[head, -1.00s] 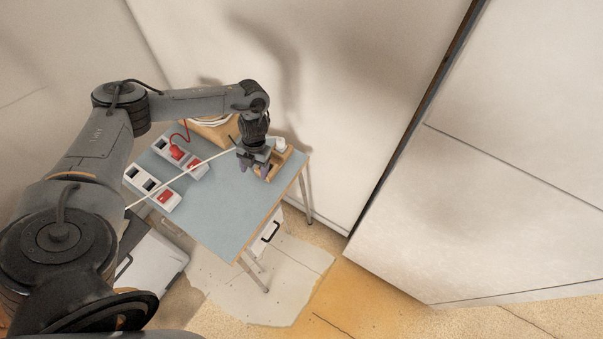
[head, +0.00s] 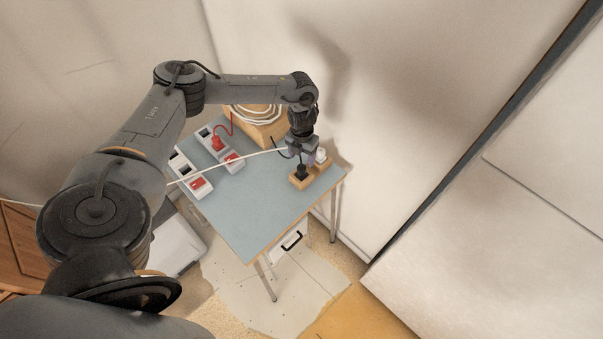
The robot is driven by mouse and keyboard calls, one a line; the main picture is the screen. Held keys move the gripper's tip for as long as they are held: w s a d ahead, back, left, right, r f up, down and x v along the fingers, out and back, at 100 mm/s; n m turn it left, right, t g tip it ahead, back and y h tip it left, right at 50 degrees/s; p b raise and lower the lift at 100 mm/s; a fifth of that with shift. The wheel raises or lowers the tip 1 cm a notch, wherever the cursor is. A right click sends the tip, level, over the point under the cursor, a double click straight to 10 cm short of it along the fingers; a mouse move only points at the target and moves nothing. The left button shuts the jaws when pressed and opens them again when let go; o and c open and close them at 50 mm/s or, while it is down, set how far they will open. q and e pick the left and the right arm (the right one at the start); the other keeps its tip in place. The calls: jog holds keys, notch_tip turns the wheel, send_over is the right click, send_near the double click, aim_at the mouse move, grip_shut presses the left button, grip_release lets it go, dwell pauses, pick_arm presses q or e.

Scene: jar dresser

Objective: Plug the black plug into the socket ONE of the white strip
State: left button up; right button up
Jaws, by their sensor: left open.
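The black plug (head: 301,172) stands in a wooden holder (head: 312,179) at the right side of the blue table. My left gripper (head: 303,152) is open, pointing down just behind and above the black plug; whether its fingers touch the plug cannot be told. The white strip (head: 205,188) lies at the table's left edge, with dark sockets and a red part at its near end. A second, greyer strip (head: 234,165) lies beside it, with a red plug (head: 217,143) in it. The socket numbers are too small to read. My right gripper is out of view.
A white plug (head: 320,156) stands in the holder beside the black one. A white cable (head: 236,160) crosses over both strips towards the holder. A wooden box (head: 270,131) with coiled white cable is at the back. The table's front (head: 249,213) is clear. A wall stands close behind.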

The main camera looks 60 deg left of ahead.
aim_at(301, 167)
pick_arm(q)
jog(key=f, duration=0.3)
jog(key=shift+s+d+f, duration=0.25)
jog(key=shift+s+d, duration=0.05)
jog(key=shift+f, duration=0.6)
grip_shut()
